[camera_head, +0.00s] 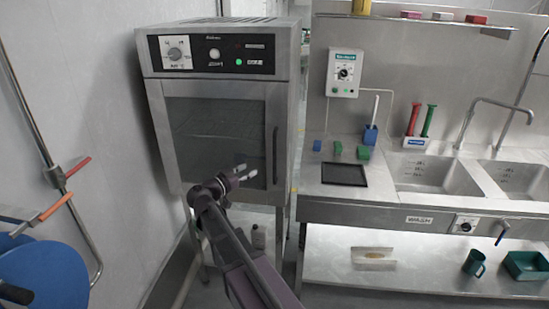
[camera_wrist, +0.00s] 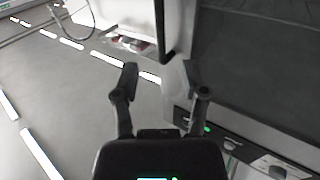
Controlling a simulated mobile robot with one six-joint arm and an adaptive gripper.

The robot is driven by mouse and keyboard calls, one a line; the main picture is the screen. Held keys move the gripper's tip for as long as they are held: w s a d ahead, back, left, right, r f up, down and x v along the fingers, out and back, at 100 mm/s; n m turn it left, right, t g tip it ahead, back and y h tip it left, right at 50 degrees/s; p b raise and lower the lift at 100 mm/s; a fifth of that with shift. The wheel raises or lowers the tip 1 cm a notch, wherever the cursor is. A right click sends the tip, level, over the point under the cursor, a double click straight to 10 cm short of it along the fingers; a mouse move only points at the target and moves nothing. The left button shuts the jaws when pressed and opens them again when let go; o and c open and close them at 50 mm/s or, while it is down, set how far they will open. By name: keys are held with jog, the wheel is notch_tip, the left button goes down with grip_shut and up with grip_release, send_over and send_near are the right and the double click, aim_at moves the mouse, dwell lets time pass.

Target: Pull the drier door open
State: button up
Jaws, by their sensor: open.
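The drier (camera_head: 219,100) is a steel cabinet on legs, left of the sink bench. Its door (camera_head: 178,186) has a dark window and looks closed. A dark vertical handle (camera_head: 275,156) runs along the door's right side. My gripper (camera_head: 246,172) is open and empty in front of the lower window, left of the handle in the head view. In the wrist view the handle (camera_wrist: 166,35) shows just beyond my open fingertips (camera_wrist: 160,68), roughly in line with the gap between them. I see no contact with the handle.
The steel sink bench (camera_head: 400,211) stands right of the drier, with a black tray (camera_head: 344,174) and small blocks on top. A blue chair (camera_head: 45,275) is at the lower left. The wall is close on the drier's left.

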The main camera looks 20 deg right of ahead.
aim_at(274, 155)
jog(key=shift+d, duration=0.1)
jog(key=x, duration=1.3)
jog(key=shift+w+d, duration=0.2)
jog(key=shift+d, duration=0.1)
jog(key=shift+a, duration=0.1)
grip_shut()
